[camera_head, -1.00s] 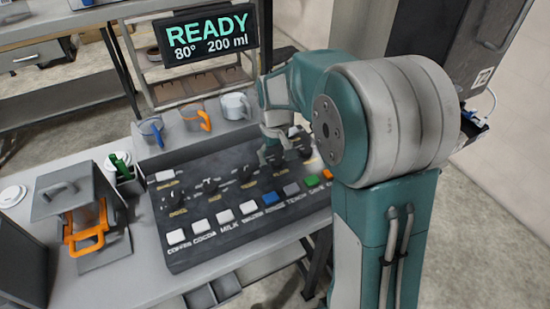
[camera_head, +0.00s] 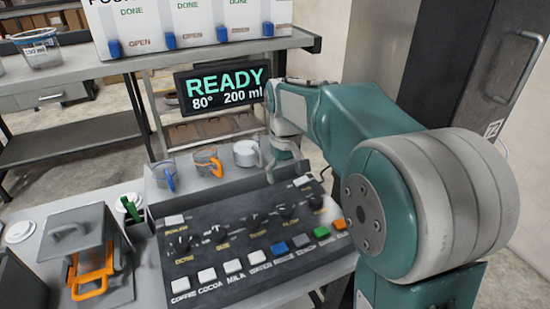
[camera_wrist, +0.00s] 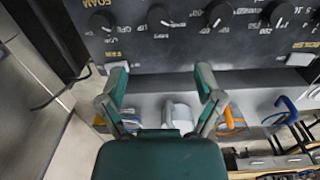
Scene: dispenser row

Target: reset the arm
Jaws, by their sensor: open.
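My gripper (camera_head: 287,168) is open and empty, raised over the back right of the dark control panel (camera_head: 205,288). In the wrist view its two fingers (camera_wrist: 161,84) stand apart, with the panel's knobs (camera_wrist: 160,20) beyond them. A white-grey jug (camera_wrist: 178,112) shows between and below the fingers, apart from them as far as I can tell. In the head view this jug (camera_head: 246,153) stands just left of my gripper. The screen (camera_head: 225,90) reads READY, 80°, 200 ml.
A blue-handled cup (camera_head: 164,175) and an orange-handled cup (camera_head: 207,163) stand behind the panel. A grey box with an orange handle (camera_head: 92,285) is at left, beside a green-handled tool (camera_head: 130,209). A dispenser (camera_head: 200,20) stands on the rear shelf.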

